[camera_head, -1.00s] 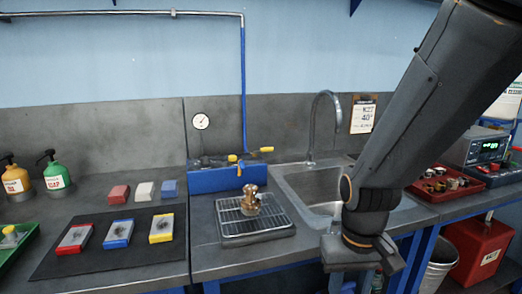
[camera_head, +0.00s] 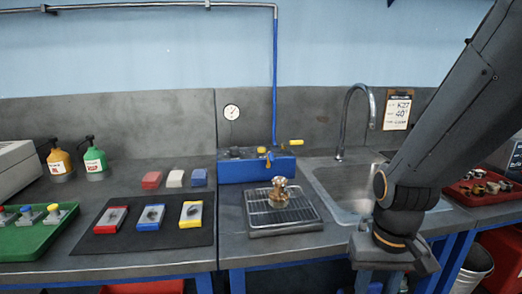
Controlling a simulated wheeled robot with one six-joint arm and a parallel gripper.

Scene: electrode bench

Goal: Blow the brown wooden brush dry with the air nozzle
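A small brown knobbed piece (camera_head: 280,192) with a wider round base stands upright on a wire rack; it may be the brown wooden brush, but I cannot make out wood or bristles. The air nozzle seems to be the yellow-handled piece (camera_head: 291,143) at the blue box (camera_head: 232,171), near the foot of the blue hose (camera_head: 275,90). My gripper (camera_head: 392,282) hangs in front of the sink, right of the rack and apart from it. Its fingertips are cut off by the lower edge, so I cannot tell whether it is open or holds anything.
The wire rack (camera_head: 256,217) sits left of the sink (camera_head: 345,182) and its curved tap (camera_head: 349,120). Left are a dark mat (camera_head: 150,238) with coloured blocks, two pump bottles, and a green tray (camera_head: 30,242). A red tray (camera_head: 492,201) lies right, partly behind my arm.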

